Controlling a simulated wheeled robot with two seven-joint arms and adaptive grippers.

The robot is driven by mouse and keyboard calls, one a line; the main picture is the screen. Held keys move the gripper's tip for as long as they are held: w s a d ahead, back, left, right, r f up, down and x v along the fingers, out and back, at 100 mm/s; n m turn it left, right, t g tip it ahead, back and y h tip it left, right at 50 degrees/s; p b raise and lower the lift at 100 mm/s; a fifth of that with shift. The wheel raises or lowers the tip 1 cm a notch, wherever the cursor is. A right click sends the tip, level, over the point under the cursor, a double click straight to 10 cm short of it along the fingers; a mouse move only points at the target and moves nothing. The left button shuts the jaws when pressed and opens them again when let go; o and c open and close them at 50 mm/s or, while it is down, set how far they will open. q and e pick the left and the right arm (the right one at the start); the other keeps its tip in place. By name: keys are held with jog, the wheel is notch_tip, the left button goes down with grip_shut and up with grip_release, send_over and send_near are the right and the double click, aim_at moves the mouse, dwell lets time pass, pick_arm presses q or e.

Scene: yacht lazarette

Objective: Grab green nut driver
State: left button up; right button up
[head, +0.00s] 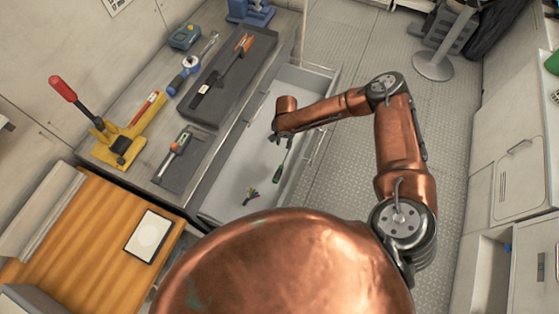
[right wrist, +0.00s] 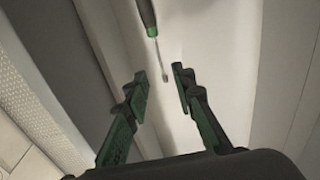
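The green nut driver (head: 279,173) lies in the open white drawer (head: 232,196), its green handle toward the front of my body and its thin shaft pointing up the picture. My right gripper (head: 277,136) is over the drawer, close to the shaft end. In the right wrist view my right gripper (right wrist: 162,82) is open, with nothing between its fingers. My left gripper is not in view.
A bunch of coloured keys (head: 251,195) lies in the drawer near the nut driver. The drawer's walls stand close around my gripper. The bench on the left bears a yellow tool with a red handle (head: 125,135), a caliper-like tool (head: 176,149) and a dark tray (head: 213,99).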

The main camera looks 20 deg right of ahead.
jog(key=b, duration=0.7)
send_near(283, 164)
jog(key=shift+w+d+f+g, duration=0.15)
jog(key=shift+w+g, duration=0.1)
jog(key=shift+g, duration=0.05)
jog(key=shift+f, duration=0.6)
notch_tip(283, 164, down, 5)
jog(key=b, duration=0.3)
jog(key=shift+w+f, duration=0.1)
jog(key=shift+f, duration=0.65)
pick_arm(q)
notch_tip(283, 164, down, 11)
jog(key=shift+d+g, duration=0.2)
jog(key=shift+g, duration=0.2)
pick_arm(e)
jog(key=shift+f, duration=0.1)
grip_shut()
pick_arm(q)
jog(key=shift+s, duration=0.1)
